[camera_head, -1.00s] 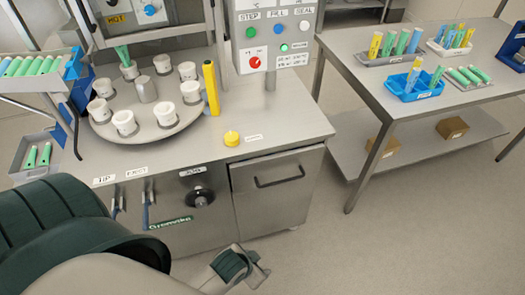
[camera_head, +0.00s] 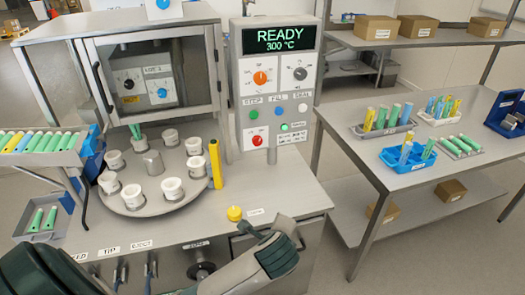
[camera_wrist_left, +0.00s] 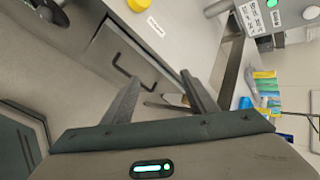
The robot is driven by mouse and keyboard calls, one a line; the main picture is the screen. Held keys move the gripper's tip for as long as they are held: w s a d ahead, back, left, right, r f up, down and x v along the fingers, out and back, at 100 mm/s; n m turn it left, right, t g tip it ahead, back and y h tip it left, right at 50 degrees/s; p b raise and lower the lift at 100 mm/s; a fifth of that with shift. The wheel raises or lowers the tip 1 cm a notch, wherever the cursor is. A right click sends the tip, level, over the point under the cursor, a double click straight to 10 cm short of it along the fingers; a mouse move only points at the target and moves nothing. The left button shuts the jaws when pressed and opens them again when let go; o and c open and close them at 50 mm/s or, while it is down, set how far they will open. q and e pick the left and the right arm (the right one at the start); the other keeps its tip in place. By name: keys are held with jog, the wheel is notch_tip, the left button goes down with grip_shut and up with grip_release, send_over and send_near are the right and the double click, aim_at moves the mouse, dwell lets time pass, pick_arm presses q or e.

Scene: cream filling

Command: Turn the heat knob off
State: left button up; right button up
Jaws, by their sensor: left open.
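The control panel (camera_head: 280,105) stands at the back centre in the head view, its display (camera_head: 279,40) reading READY 300 °C in green. Below the display are an orange knob (camera_head: 261,78) at left and a grey knob (camera_head: 300,74) at right. Their small labels are too small to read, so I cannot tell which is the heat knob. My left gripper (camera_head: 264,232) is over the front edge of the steel bench, below and apart from the panel. In the left wrist view it (camera_wrist_left: 160,92) is open and empty. My right gripper is not in view.
A yellow button (camera_head: 235,213) sits on the bench near my left gripper. A round turntable (camera_head: 150,205) with several white cups and a yellow post (camera_head: 215,165) stand left of the panel. A glass-fronted cabinet (camera_head: 205,45) is behind. A side table (camera_head: 400,180) is at right.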

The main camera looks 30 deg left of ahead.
aim_at(261, 80)
pick_arm(q)
jog(key=w+a+r+m+t+y, duration=0.1)
jog(key=w+a+r+m+y, duration=0.2)
jog(key=r, duration=0.7)
jog(key=w+a+r+m+t+y, duration=0.1)
jog(key=w+a+r+m+y, duration=0.1)
jog(key=w+r, duration=0.5)
jog(key=w+a+r+m+t+y, duration=0.1)
jog(key=w+a+r+m+y, duration=0.2)
jog(key=r, duration=0.9)
jog(key=shift+w+a+r+m+t+y, duration=0.35)
jog(key=shift+w+m+y, duration=0.25)
jog(key=shift+w+m, duration=0.45)
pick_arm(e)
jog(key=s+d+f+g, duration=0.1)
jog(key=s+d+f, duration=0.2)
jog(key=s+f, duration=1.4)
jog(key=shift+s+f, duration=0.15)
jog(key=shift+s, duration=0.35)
pick_arm(q)
jog(key=shift+w, duration=0.1)
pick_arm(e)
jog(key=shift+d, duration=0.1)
